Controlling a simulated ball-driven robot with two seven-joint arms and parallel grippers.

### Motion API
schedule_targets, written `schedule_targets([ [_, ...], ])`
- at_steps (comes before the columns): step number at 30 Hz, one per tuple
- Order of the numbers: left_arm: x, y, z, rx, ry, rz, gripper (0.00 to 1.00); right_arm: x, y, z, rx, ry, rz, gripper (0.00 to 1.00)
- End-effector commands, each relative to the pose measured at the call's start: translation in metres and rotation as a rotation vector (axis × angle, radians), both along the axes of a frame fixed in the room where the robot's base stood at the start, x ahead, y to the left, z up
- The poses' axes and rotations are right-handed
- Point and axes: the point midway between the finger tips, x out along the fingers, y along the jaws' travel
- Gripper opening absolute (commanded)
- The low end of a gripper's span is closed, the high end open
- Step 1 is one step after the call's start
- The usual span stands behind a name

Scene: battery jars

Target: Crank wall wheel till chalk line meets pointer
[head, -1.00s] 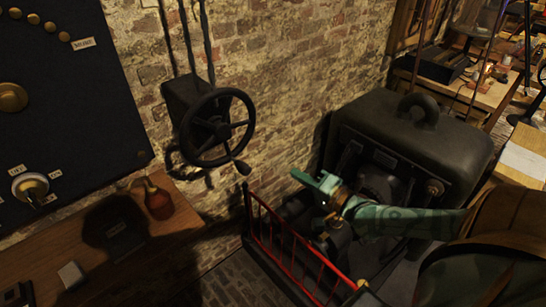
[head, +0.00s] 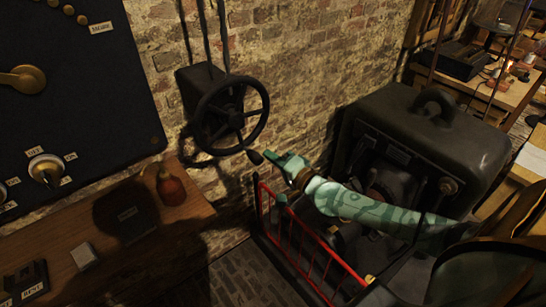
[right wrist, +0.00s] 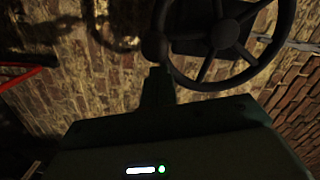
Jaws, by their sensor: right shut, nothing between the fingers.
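The dark spoked wall wheel (head: 235,118) is mounted on a box on the brick wall. Its crank knob (head: 255,157) hangs at the lower right of the rim. The wheel also shows at the top of the right wrist view (right wrist: 222,33), with the knob (right wrist: 155,47) left of its rim. My right gripper (head: 277,161) is shut and empty, just right of the knob. In the right wrist view its fingers (right wrist: 157,86) point at the knob from just below; I cannot tell whether they touch. I cannot make out a chalk line or pointer. My left gripper is not in view.
A red railing (head: 310,245) stands below my right arm, in front of a bulky dark machine (head: 420,135). A wooden bench (head: 130,235) with a red-brown bottle (head: 172,188) is at the left, under a black switch panel (head: 75,110). Brick wall surrounds the wheel.

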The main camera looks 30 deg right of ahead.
Motion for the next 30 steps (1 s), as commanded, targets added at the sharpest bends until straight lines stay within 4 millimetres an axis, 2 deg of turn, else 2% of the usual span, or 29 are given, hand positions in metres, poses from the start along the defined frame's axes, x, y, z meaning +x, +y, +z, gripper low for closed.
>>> schedule_targets([
  [8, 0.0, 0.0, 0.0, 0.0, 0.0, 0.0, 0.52, 0.0, 0.0, -0.001, 0.001, 0.0, 0.0, 0.0],
  [14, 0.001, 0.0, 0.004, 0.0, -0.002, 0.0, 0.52, 0.0, 0.015, -0.005, 0.074, 0.007, 0.001, 0.0],
  [23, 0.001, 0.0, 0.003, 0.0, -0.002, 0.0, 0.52, -0.001, 0.016, -0.006, 0.076, 0.008, 0.002, 0.0],
  [26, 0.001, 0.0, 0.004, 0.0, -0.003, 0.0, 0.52, -0.009, 0.015, -0.007, 0.076, 0.01, 0.002, 0.0],
  [30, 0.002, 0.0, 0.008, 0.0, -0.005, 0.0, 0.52, -0.034, 0.01, -0.006, 0.074, 0.012, 0.002, 0.0],
])
